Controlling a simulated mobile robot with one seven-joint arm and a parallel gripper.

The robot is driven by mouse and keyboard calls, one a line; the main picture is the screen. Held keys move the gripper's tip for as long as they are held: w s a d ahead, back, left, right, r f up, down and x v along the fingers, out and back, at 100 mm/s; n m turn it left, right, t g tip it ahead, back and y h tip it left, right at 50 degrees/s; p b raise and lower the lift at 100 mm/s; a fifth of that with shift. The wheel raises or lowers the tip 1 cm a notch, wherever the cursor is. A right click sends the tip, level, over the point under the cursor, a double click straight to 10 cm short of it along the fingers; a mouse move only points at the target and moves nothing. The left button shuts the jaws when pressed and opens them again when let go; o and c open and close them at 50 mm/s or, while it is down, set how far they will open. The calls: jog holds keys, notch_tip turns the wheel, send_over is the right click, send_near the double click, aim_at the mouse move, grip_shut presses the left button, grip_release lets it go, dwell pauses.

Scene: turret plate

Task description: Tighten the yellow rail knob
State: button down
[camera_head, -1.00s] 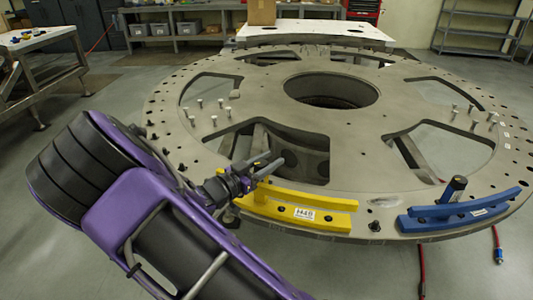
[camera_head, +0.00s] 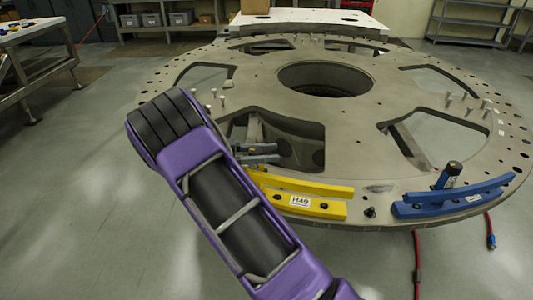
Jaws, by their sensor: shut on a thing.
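The yellow rail (camera_head: 325,207) lies on the near rim of the round metal turret plate (camera_head: 345,140), with a white label reading H49. My gripper (camera_head: 272,153) is at the rail's left end, just behind it, with grey fingers showing past my purple arm. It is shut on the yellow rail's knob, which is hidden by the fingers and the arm. My arm also covers the left end of the rail and most of the gripper body.
A blue rail (camera_head: 462,203) with an upright dark-and-blue knob (camera_head: 447,175) stands to the right on the rim. Several short pegs (camera_head: 470,103) stand on the plate. A bench (camera_head: 40,32) is at the left. Red hoses (camera_head: 417,262) hang below the plate.

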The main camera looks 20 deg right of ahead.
jog(key=shift+g, duration=0.3)
jog(key=shift+r, duration=0.1)
jog(key=shift+c, duration=1.8)
grip_release()
jog(key=shift+a, duration=0.1)
jog(key=v, duration=1.7)
jog(key=shift+a+r, duration=0.1)
